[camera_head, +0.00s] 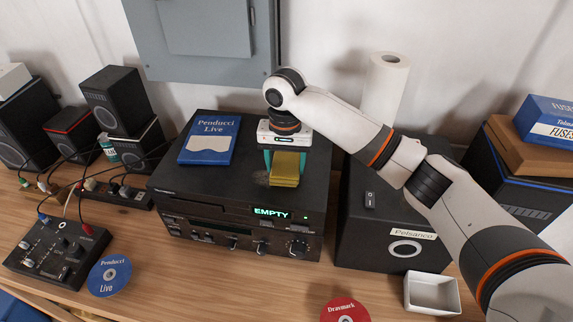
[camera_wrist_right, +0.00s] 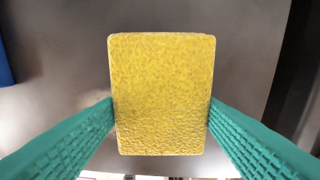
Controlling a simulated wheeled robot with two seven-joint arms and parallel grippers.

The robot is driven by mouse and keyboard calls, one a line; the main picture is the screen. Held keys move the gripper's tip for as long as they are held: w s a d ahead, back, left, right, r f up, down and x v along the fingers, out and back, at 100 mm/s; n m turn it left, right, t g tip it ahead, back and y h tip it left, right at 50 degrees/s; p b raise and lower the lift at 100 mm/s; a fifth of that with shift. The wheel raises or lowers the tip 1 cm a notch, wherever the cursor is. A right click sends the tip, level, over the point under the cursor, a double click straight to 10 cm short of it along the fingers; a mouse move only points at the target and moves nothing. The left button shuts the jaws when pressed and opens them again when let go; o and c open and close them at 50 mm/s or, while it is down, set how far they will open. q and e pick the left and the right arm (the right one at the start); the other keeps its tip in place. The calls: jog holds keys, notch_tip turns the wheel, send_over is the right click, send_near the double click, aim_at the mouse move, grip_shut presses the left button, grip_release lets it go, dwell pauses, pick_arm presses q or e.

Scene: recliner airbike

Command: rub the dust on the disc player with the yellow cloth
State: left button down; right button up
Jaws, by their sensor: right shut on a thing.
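The disc player (camera_head: 240,205) is a black box in the middle of the wooden table, with a green "EMPTY" display. The yellow cloth (camera_head: 285,170) is a thick folded block at the right part of the player's top. My right gripper (camera_head: 285,160) is shut on it, its teal fingers on both sides; the cloth also fills the middle of the right wrist view (camera_wrist_right: 161,95). A small patch of grey dust (camera_head: 262,178) shows on the top just left of the cloth. I cannot tell whether the cloth touches the top. My left gripper is not in view.
A blue "Penducci Live" case (camera_head: 210,139) lies on the player's top, left of my gripper. A black box (camera_head: 395,225) and a paper roll (camera_head: 385,90) stand to the right. A blue disc (camera_head: 109,275), red disc (camera_head: 345,310) and white tray (camera_head: 432,294) lie in front.

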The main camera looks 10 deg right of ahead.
aim_at(288, 177)
jog(key=shift+s+f, duration=0.1)
jog(key=shift+s+a+f, duration=0.1)
jog(key=shift+s, duration=1.4)
jog(key=shift+w+r, duration=0.25)
jog(key=shift+w, duration=0.3)
jog(key=shift+w+f, duration=0.1)
jog(key=shift+w, duration=1)
jog(key=shift+s, duration=0.1)
